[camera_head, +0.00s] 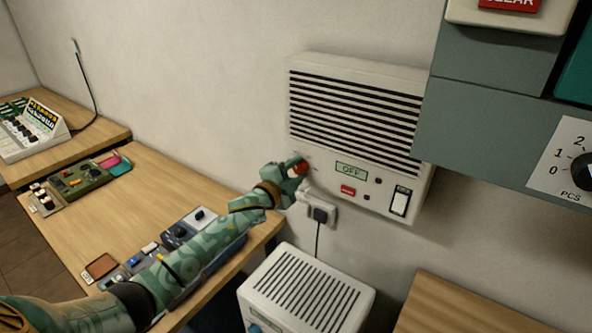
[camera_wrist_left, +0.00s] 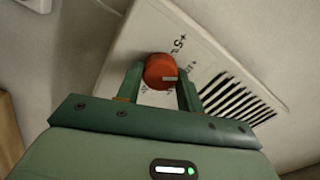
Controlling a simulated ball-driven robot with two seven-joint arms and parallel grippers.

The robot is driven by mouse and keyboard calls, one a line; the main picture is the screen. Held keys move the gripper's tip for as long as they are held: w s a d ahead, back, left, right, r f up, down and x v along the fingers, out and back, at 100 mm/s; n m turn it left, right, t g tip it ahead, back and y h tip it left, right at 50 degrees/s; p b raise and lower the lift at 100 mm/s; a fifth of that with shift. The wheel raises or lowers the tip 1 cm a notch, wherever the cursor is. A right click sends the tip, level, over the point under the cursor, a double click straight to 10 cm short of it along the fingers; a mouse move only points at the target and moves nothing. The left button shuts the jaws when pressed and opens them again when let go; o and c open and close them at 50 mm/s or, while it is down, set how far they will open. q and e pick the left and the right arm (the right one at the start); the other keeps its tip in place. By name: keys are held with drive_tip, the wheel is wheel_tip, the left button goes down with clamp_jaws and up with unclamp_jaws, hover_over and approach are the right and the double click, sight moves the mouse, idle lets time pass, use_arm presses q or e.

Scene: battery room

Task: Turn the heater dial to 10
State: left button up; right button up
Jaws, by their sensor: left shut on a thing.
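The heater (camera_head: 350,125) is a white wall box with black slats and a small display that reads OFF. Its red dial (camera_head: 300,167) sits at the lower left of its front. My left gripper (camera_head: 292,170) is at the dial. In the left wrist view the red dial (camera_wrist_left: 160,71) sits between the two green fingers of my left gripper (camera_wrist_left: 160,88), which is shut on it. A small pale mark shows on the dial, and scale marks including a 5 stand beside it. The dial's exact setting cannot be read. My right gripper is not in view.
The heater also has a red button (camera_head: 348,189) and a white rocker switch (camera_head: 400,201). A plugged socket (camera_head: 319,213) is below it, above a white slatted box (camera_head: 305,290). A green-grey cabinet (camera_head: 490,130) is at right. A wooden bench (camera_head: 150,190) with devices lies left, under my arm.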

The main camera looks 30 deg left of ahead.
use_arm(q)
drive_tip(key=shift+f+m, duration=0.1)
drive_tip(key=shift+m, duration=0.3)
drive_tip(key=o, duration=1)
drive_tip(key=shift+s, duration=0.1)
drive_tip(key=s+a, duration=0.2)
drive_tip(key=s, duration=1.4)
drive_tip(key=shift+p, duration=0.3)
